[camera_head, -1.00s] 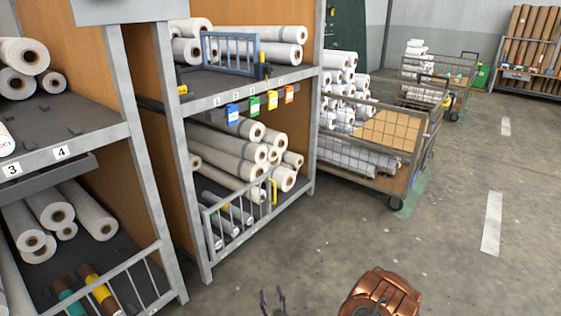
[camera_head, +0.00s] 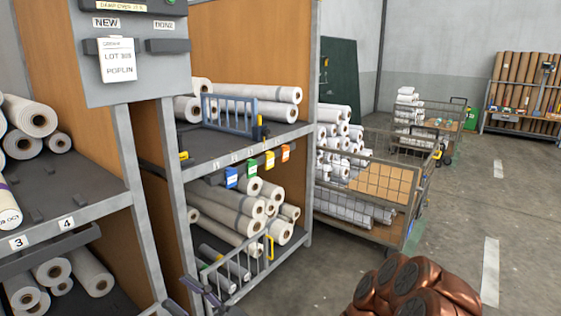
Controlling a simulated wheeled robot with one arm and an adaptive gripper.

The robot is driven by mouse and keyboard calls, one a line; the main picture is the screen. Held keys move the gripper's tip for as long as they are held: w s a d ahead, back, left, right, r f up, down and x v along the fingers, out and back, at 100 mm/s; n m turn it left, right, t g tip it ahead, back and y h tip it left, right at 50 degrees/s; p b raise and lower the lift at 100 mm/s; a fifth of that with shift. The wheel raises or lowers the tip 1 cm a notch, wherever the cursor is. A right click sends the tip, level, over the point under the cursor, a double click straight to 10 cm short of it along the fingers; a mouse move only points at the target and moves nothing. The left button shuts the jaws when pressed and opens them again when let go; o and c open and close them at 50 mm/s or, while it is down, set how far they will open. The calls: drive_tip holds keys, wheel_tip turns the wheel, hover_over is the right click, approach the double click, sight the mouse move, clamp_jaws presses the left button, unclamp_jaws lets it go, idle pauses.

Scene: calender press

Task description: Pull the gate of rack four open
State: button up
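A grey barred gate (camera_head: 240,270) with a yellow handle (camera_head: 269,247) stands across the front of the lower bay of the middle rack; it looks closed. A blue barred gate (camera_head: 230,114) stands on the upper shelf, with a black and yellow piece at its right end. The number 4 label (camera_head: 66,223) is on the left rack's shelf edge. I cannot tell from the labels which gate is rack four's. My gripper (camera_head: 203,292) shows as dark, thin parts in front of the lower gate's left end. Its opening is unclear and nothing is visibly held.
White rolls (camera_head: 240,213) fill the bays. Blue, green, yellow and orange tags hang from the middle rack's shelf edge. A wire-sided cart (camera_head: 409,190) stands right of the rack. The floor (camera_head: 455,225) further right is clear. My copper-coloured arm is at the bottom.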

drive_tip(key=s+d+r+n+g+h+p, duration=0.2)
drive_tip(key=s+r+n+g+h+p, duration=0.4)
drive_tip(key=s+n+g, duration=0.85)
drive_tip(key=s+d+n+g+h+p, duration=0.25)
drive_tip(key=s+d+h, duration=0.35)
drive_tip(key=s+h, duration=0.3)
drive_tip(key=d+f+t+h+p, duration=0.4)
drive_tip(key=d+t+h+p, duration=0.15)
drive_tip(key=d, duration=0.55)
drive_tip(key=w+d+r+m+t+h+p, duration=0.1)
drive_tip(key=w+d+r+t+h, duration=0.1)
drive_tip(key=d, duration=0.5)
drive_tip(key=w+d+r+m+t+h+p, duration=0.1)
drive_tip(key=d+t+h, duration=0.3)
drive_tip(key=d, duration=0.4)
drive_tip(key=shift+w+d+r+p, duration=0.25)
drive_tip(key=shift+w+r+p, duration=0.45)
drive_tip(key=shift+r, duration=0.05)
